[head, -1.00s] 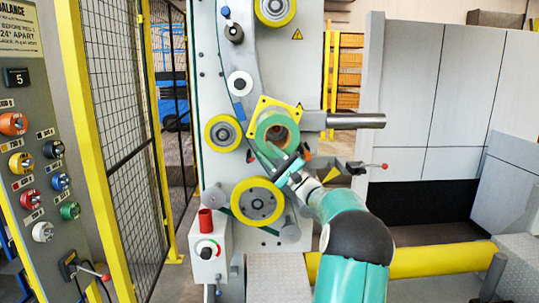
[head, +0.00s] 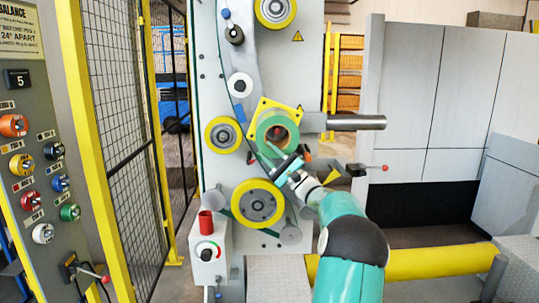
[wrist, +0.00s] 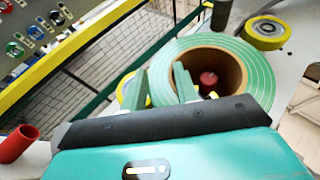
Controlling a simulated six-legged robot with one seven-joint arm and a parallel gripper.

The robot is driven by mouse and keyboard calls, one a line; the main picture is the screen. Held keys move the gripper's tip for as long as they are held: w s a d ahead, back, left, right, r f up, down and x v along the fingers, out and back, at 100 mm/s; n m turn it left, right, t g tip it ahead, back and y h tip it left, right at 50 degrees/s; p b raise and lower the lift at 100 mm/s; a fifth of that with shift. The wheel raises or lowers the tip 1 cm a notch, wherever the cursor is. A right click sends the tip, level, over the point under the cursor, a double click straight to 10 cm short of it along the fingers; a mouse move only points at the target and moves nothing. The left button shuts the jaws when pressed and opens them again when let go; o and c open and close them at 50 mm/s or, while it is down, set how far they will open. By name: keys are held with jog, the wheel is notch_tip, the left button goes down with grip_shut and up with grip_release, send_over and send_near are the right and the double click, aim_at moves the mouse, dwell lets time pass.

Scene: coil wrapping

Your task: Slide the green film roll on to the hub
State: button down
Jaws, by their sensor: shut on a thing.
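The green film roll (head: 264,139) is a thick green ring with a brown core, in front of the yellow square plate (head: 262,103) on the machine. My gripper (head: 277,156) is shut on the roll's lower wall. In the wrist view the roll (wrist: 255,65) lies between my gripper's fingers (wrist: 160,75), one finger inside the core and one outside. A red round tip (wrist: 208,78) shows inside the core, apart from the core wall in this view. The hub's base is hidden behind the roll, and I cannot tell how deep the tip sits in it.
A yellow-rimmed wheel (head: 257,203) is just below my gripper, and another yellow roller (head: 223,134) is to the left. A grey bar (head: 355,122) sticks out to the right. A red cylinder (head: 205,222) stands on the control box, and a mesh fence (head: 125,150) is at the left.

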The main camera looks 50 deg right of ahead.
jog(key=shift+w+d+r, duration=0.15)
jog(key=shift+w+d, duration=1.85)
jog(key=shift+d, duration=0.25)
dwell(0.8)
jog(key=shift+s, duration=0.1)
jog(key=s+a, duration=0.9)
jog(key=a, duration=0.1)
jog(key=shift+a, duration=0.2)
dwell(3.4)
